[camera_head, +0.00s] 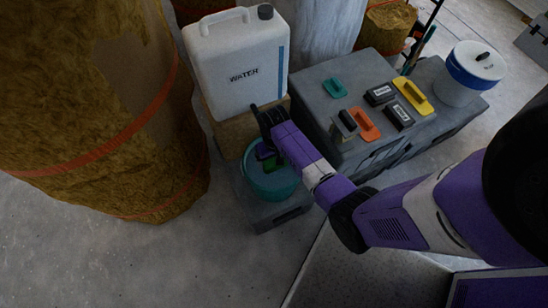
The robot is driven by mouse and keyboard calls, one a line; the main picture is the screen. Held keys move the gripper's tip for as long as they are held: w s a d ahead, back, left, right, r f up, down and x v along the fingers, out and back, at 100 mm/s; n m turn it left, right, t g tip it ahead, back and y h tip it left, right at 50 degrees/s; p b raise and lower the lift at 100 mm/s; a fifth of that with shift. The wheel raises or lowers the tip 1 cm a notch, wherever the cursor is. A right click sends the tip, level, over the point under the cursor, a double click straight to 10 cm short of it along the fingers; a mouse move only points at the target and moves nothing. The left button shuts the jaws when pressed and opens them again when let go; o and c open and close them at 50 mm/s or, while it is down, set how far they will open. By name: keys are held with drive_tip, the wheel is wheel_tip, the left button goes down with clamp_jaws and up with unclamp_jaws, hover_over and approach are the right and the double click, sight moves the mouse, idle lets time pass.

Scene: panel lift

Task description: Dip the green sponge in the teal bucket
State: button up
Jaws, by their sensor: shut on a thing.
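The teal bucket (270,183) stands on a low grey block, in front of the white water jug. My gripper (266,152) reaches down over the bucket and is shut on the green sponge (270,164). The sponge shows as a small dark green patch inside the outline of the bucket's opening. Part of it is hidden by my gripper. I cannot tell how deep it is or whether it touches water.
A white jug marked WATER (238,62) stands on a box behind the bucket. A large straw bale (90,110) fills the left. A grey case (345,65) at right bears trowels and small blocks, with a white tub (470,73) beyond. The front-left floor is clear.

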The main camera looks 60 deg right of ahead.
drive_tip(key=shift+r, duration=0.1)
wheel_tip(320, 180, up, 8)
drive_tip(key=p, duration=0.8)
drive_tip(key=shift+r+p, duration=0.25)
drive_tip(key=shift+p, duration=0.15)
